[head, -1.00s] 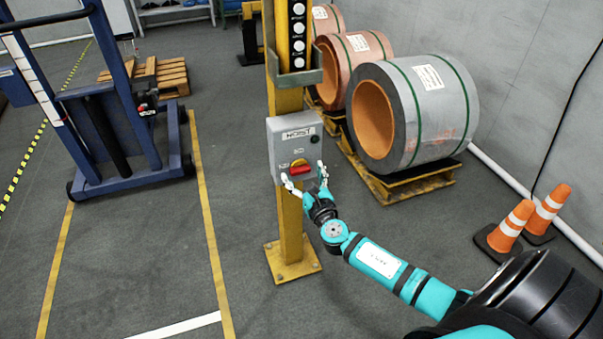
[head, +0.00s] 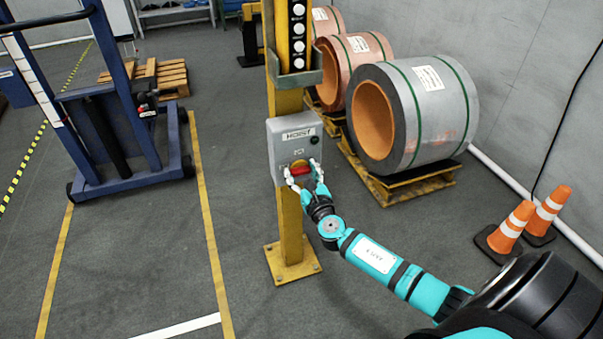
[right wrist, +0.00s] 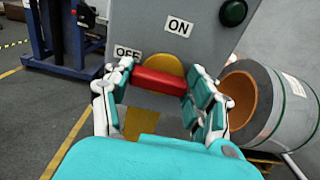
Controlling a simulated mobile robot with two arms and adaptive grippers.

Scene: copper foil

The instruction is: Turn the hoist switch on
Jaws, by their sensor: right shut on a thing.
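The hoist switch is a red handle (head: 300,170) on a yellow disc, on the front of a grey box (head: 280,148) marked HOIST on a yellow post. In the right wrist view the red handle (right wrist: 158,82) lies nearly level, with its left end near the OFF label (right wrist: 127,53). The ON label (right wrist: 179,27) is above the disc. My right gripper (head: 302,170) is shut on the red handle, one finger at each end, as the wrist view also shows (right wrist: 159,88). The fingers hide the handle's ends. My left gripper is not in view.
A dark green round button (right wrist: 233,12) is on the box above right of the handle. A blue lift frame (head: 120,120) stands left, a grey coil (head: 425,115) on a pallet right. Orange cones (head: 512,227) stand near my right arm.

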